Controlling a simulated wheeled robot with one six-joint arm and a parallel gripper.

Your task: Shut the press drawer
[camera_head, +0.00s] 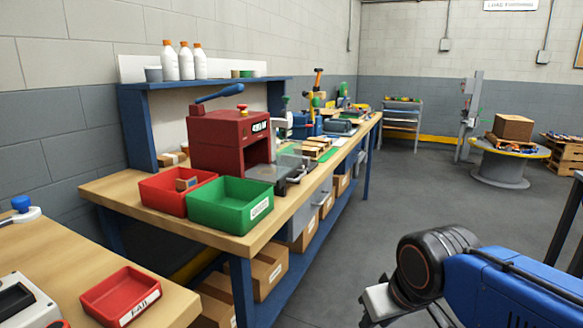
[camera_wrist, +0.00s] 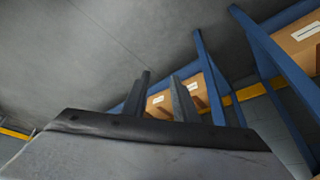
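The red press (camera_head: 215,140) with a blue lever stands on the wooden workbench, left of centre in the head view. Its drawer (camera_head: 268,173), a grey metal tray, appears to stick out of the press's front opening toward the right, with a dark handle (camera_head: 297,175) near the bench's front edge. How far it is out is hard to tell. My gripper (camera_wrist: 161,88) shows two dark fingers standing apart with nothing between them. In the head view my arm is at the lower right, over the floor, well away from the press. The wrist view does not show the press.
Red (camera_head: 165,204) and green (camera_head: 219,222) bins stand in front of the press. Wooden blocks (camera_head: 316,147) lie beyond the drawer. Cardboard boxes (camera_head: 268,270) fill the bench's lower shelf. Another table (camera_head: 60,250) stands at the lower left. The floor (camera_head: 400,190) right of the bench is clear.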

